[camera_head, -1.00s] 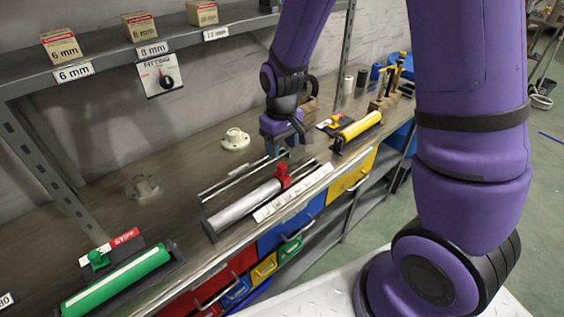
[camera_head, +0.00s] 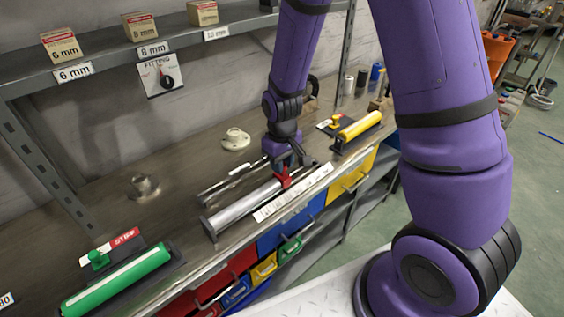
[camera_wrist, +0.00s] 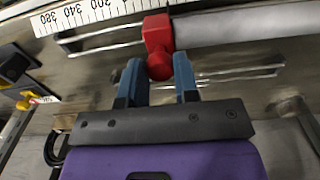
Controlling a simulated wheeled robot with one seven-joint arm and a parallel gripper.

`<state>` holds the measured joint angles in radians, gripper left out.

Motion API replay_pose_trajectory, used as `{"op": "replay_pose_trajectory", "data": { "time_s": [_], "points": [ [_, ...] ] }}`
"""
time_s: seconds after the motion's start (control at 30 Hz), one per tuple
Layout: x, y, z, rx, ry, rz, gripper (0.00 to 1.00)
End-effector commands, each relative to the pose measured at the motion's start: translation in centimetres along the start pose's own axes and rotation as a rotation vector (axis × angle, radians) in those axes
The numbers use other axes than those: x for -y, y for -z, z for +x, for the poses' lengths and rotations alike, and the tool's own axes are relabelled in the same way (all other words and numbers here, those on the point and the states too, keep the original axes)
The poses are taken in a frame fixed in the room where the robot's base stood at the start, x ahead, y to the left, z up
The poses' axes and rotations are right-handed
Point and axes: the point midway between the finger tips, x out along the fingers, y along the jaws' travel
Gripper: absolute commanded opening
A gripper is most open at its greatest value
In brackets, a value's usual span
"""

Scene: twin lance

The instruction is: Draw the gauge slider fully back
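The gauge slider (camera_head: 281,180) is a red block with a rounded knob, at the right end of a thick silver bar (camera_head: 243,207) on the workbench. In the wrist view the slider (camera_wrist: 158,42) is at the top middle, beside a white number scale (camera_wrist: 90,14). My gripper (camera_head: 285,166) is low over the bench at the slider. In the wrist view my gripper's (camera_wrist: 157,68) two blue-grey fingers stand apart, one on each side of the red knob. Small gaps show between knob and fingers. The head view partly hides the fingertips.
Thin metal rails (camera_head: 232,180) run beside the silver bar. A yellow cylinder (camera_head: 360,126) on a dark base stands to the right, a green cylinder (camera_head: 116,280) at front left. A pale round flange (camera_head: 236,139) lies behind. A shelf (camera_head: 110,60) with boxes hangs above.

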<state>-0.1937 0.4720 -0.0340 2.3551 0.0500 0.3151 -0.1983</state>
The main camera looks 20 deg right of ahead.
Motion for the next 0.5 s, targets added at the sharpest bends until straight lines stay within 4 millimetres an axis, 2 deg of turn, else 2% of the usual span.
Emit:
{"op": "replay_pose_trajectory", "data": {
  "time_s": [0.03, 0.07, 0.1, 0.27, 0.37, 0.5],
  "points": [
    [0.0, 0.0, 0.0, 0.000, 0.000, 0.000, 0.09],
    [0.0, 0.0, 0.0, 0.000, 0.000, 0.000, 0.02],
    [0.0, 0.0, 0.0, 0.000, 0.000, 0.000, 0.00],
    [-0.3, 0.0, 0.0, 0.000, 0.000, 0.002, 0.00],
    [-1.4, 0.0, 0.0, 0.000, 0.000, 0.005, 0.00],
    [-3.9, 0.0, 0.0, 0.000, 0.000, 0.006, 0.00]
  ]
}}
